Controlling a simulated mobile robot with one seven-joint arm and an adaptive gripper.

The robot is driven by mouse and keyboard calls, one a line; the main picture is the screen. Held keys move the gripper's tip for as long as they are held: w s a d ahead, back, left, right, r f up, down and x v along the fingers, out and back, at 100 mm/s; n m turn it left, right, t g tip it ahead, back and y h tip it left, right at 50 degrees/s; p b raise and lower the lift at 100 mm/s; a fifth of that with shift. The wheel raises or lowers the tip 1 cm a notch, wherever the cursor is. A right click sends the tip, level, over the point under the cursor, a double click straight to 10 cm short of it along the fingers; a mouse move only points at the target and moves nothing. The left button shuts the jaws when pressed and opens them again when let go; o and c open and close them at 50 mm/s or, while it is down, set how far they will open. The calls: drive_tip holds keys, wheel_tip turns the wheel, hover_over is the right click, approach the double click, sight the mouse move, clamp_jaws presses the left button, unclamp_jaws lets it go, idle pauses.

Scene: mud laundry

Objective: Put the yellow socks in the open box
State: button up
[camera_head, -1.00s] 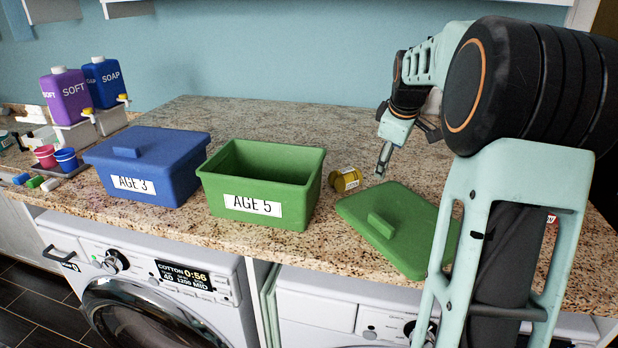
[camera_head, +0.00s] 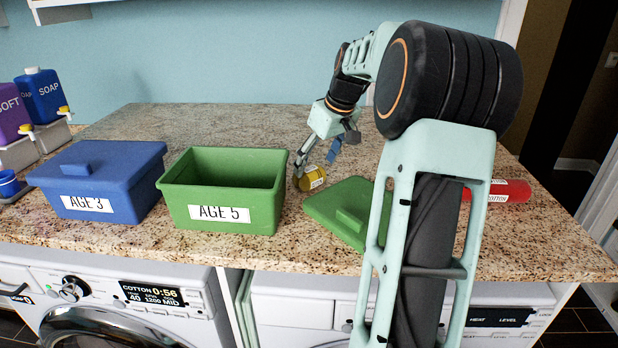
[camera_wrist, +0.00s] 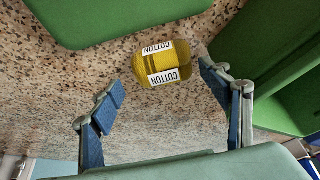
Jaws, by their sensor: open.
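The yellow socks (camera_head: 311,179) are a small rolled bundle with a white label, lying on the counter between the open green box and the green lid. In the wrist view the yellow socks (camera_wrist: 162,64) show two COTTON labels and lie just beyond and between my spread fingertips. My gripper (camera_head: 318,160) is open and empty, close over the socks; it also shows in the wrist view (camera_wrist: 160,98). The open box (camera_head: 180,207) is green, labelled AGE 5, and stands left of my gripper. Its visible inside looks empty; its floor is partly hidden.
The green lid (camera_head: 322,210) lies flat right of the socks. A closed blue box (camera_head: 147,196) labelled AGE 3 stands left of the green box. A red cylinder (camera_head: 510,190) lies at the right, partly behind my arm. The counter behind the boxes is clear.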

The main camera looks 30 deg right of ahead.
sight(313, 171)
drive_tip(key=x, duration=0.5)
drive_tip(key=shift+s+a+f+p, duration=0.1)
drive_tip(key=shift+s+f+p, duration=0.05)
drive_tip(key=shift+s+p, duration=0.2)
drive_tip(key=shift+c, duration=0.6)
drive_tip(key=c, duration=0.9)
